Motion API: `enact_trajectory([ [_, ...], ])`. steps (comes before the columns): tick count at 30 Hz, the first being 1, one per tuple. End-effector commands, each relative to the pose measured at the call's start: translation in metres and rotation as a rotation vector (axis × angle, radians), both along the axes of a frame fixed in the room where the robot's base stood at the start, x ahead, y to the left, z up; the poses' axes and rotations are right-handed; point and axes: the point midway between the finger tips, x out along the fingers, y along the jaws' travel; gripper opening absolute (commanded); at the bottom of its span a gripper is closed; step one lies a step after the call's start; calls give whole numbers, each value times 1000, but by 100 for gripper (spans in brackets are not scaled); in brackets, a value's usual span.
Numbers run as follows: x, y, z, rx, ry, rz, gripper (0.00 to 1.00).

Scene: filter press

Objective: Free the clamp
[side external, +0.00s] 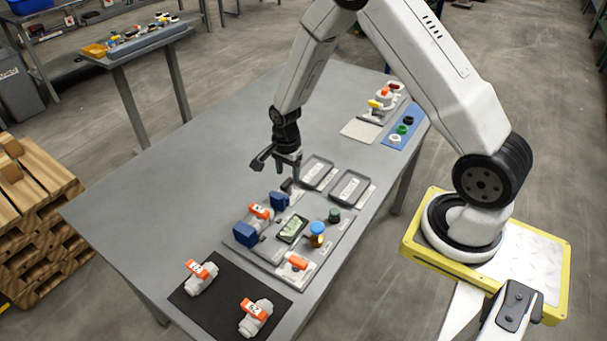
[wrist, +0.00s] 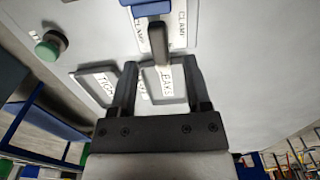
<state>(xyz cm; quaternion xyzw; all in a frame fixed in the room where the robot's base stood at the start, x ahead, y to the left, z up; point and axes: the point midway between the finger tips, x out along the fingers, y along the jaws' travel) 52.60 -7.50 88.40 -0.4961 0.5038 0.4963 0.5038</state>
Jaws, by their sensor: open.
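The fixture board (side external: 268,262) sits on the grey table, with a blue clamp (side external: 280,201) at its far edge and a second blue block (side external: 245,234) at its left. In the wrist view the blue clamp body (wrist: 150,9) is at the top edge, beside white CLAMP labels. Its dark grey lever (wrist: 158,40) points toward my gripper. My gripper (side external: 287,178) is above the far blue clamp. In the wrist view my gripper (wrist: 160,67) is open, with the lever's end lined up between the two fingertips. I see no finger touching it. The clamp's far side is hidden.
Two grey trays (side external: 351,187) lie beyond the board. A green knob (wrist: 50,45) is left of the lever. Orange-handled valves (side external: 256,316) rest on a black mat (side external: 222,302) at the near end. The table's left side is clear.

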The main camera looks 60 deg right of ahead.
Motion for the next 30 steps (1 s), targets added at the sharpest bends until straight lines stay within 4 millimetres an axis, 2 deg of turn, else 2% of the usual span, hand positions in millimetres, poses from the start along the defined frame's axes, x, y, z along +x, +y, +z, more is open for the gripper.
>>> enact_trajectory([
  [6,0,0,26,0,-2,0,62],
  [12,0,0,44,0,-1,0,62],
  [18,0,0,52,0,1,0,62],
  [30,-1,1,53,0,0,9,62],
])
